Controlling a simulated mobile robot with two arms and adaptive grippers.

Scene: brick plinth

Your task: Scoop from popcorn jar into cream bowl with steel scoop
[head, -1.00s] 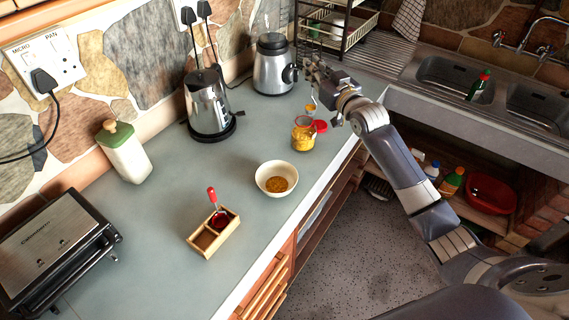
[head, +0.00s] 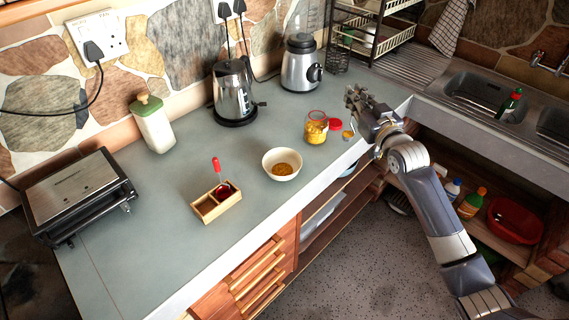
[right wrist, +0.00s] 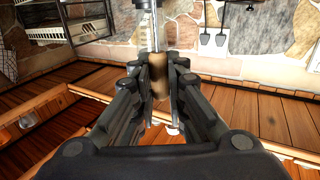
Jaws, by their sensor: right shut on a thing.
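The popcorn jar (head: 316,131) is an open glass jar of yellow kernels near the counter's front edge. The cream bowl (head: 281,166) stands to its left, with golden kernels in its bottom. My right gripper (head: 362,112) is to the right of the jar, apart from it. It is shut on the brown handle of the steel scoop (right wrist: 158,75), whose metal shaft runs upward in the right wrist view. The scoop's small head (head: 348,134) shows below the gripper, right of the jar, with a yellowish look; whether it holds kernels is unclear. My left gripper is out of view.
A red lid (head: 335,125) is beside the jar. A wooden box (head: 217,203) with a red-handled tool stands left of the bowl. A kettle (head: 233,94), blender (head: 301,65) and white bottle (head: 153,126) line the wall. The counter between bottle and bowl is clear.

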